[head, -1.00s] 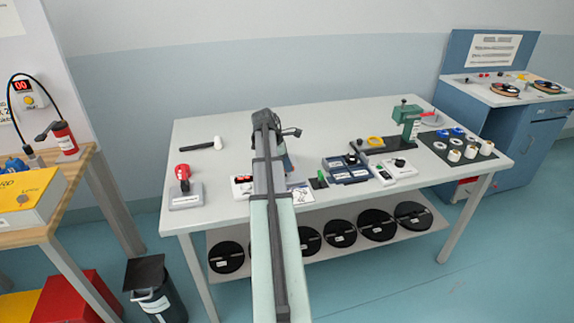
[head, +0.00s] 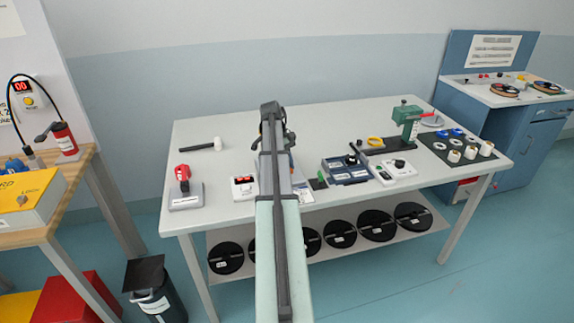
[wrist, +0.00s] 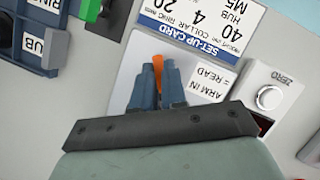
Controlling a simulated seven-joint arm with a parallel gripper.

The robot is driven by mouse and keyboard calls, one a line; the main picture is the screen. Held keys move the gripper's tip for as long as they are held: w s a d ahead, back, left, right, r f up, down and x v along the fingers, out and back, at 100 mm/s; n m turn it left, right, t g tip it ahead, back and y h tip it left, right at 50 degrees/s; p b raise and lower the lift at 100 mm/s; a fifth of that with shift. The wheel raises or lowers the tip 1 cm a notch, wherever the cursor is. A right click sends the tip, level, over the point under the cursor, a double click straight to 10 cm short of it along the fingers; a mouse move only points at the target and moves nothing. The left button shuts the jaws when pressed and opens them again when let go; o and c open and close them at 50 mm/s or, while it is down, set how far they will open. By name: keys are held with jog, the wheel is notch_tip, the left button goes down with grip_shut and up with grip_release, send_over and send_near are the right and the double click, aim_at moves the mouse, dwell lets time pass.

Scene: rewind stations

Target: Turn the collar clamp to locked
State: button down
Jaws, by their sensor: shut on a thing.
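My gripper (wrist: 157,82) is shut on a small orange piece (wrist: 158,68), whose tip shows between the two blue-grey fingers in the wrist view. The rest of the orange piece is hidden by the fingers. I cannot tell whether it is part of the collar clamp, and no lock marking is readable. A set-up card (wrist: 197,28) with a blue band lies just beyond the fingertips. In the head view my arm hides the gripper and most of the spot it works at.
A device with a ZERO button (wrist: 269,97) is close at the right in the wrist view; its red display (head: 243,181) shows in the head view. A green press (head: 407,115) is further right. The bench's back middle is clear.

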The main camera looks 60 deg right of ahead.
jog(key=shift+d+m+y, duration=0.1)
jog(key=shift+m+y, duration=0.3)
jog(key=shift+m, duration=0.4)
jog(key=c, duration=1.2)
grip_release()
